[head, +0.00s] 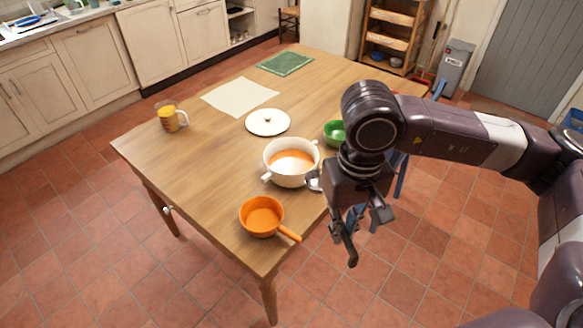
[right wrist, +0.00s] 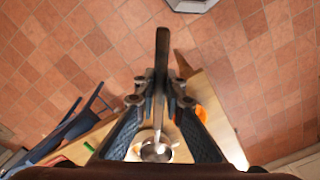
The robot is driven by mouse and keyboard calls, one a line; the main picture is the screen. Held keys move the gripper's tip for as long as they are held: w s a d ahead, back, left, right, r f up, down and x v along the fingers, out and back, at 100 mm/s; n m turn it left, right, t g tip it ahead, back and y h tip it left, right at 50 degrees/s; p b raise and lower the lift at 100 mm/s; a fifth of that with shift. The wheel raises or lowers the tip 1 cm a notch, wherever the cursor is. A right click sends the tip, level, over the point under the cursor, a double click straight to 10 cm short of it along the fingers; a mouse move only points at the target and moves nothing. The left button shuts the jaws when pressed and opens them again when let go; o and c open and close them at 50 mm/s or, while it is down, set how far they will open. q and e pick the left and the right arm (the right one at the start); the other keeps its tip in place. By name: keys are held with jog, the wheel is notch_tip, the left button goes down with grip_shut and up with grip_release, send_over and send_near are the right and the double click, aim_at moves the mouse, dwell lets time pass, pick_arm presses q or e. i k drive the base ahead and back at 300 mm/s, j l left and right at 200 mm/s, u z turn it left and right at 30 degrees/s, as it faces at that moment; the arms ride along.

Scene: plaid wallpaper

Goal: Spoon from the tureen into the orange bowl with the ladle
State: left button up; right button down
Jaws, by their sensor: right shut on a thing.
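The white tureen (head: 270,166) stands on the table with orange soup in it. The orange bowl (head: 262,216), which has a side handle like a pan, sits nearer the table's front corner; it also shows in the right wrist view (right wrist: 202,113). My right gripper (head: 364,236) is off the table's right edge, shut on the dark handle of the ladle (right wrist: 161,55). The ladle's metal bowl (head: 314,181) shows just right of the tureen, partly hidden by my gripper; I cannot tell whether they touch. My left gripper is not in view.
A white lid (head: 268,122) lies behind the tureen, and a green bowl (head: 333,132) is partly behind my right arm. A mug (head: 171,118), a pale sheet (head: 239,96) and a green mat (head: 286,63) lie farther off. The table's left front is clear.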

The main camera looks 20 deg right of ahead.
aim_at(287, 159)
jog(key=i+l+u, duration=0.3)
jog(key=l, duration=0.2)
jog(key=l+u, duration=0.25)
jog(key=l, duration=0.25)
jog(key=i+l+u, duration=0.3)
jog(key=l, duration=0.3)
jog(key=l+u, duration=0.3)
jog(key=l, duration=0.25)
jog(key=k, duration=0.1)
